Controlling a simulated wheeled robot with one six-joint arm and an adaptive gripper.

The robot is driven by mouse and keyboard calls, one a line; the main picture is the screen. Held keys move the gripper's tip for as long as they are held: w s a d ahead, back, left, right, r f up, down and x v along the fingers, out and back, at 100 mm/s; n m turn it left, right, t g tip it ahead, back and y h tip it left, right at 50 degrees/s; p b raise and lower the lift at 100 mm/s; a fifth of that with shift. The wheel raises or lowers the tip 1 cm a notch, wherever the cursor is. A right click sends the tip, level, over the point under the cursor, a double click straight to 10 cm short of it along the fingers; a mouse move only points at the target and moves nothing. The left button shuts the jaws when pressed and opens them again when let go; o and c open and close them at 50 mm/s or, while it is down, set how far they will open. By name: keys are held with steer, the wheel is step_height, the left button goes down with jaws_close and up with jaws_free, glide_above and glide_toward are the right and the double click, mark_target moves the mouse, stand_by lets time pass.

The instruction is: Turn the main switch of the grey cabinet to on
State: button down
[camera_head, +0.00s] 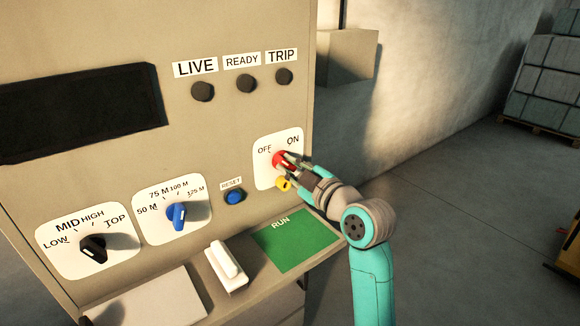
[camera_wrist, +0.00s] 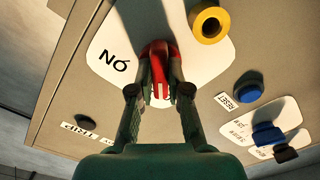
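The grey-beige cabinet (camera_head: 235,130) fills the left and middle of the head view. Its main switch is a red knob (camera_head: 280,160) on a white plate (camera_head: 264,179) marked OFF at left and ON at right. It also shows in the wrist view as a red handle (camera_wrist: 158,50), with the ON mark beside it. My gripper (camera_head: 289,163) is at the knob. In the wrist view my gripper's fingertips (camera_wrist: 160,68) lie on both sides of the red handle and appear closed on it. The fingers partly hide the knob, so I cannot tell which mark it points to.
A yellow ring-shaped part (camera_head: 284,184) sits just below the knob, close to my gripper. A blue RESET button (camera_head: 235,197), a blue selector (camera_head: 177,215) and a black selector (camera_head: 94,248) are to the left. A ledge with a green RUN card (camera_head: 296,240) juts out below.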

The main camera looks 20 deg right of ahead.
steer(key=shift+m, duration=0.4)
steer(key=m, duration=0.8)
steer(key=shift+m, duration=0.3)
steer(key=m, duration=0.8)
steer(key=shift+m, duration=0.4)
steer(key=c, duration=1.1)
jaws_free()
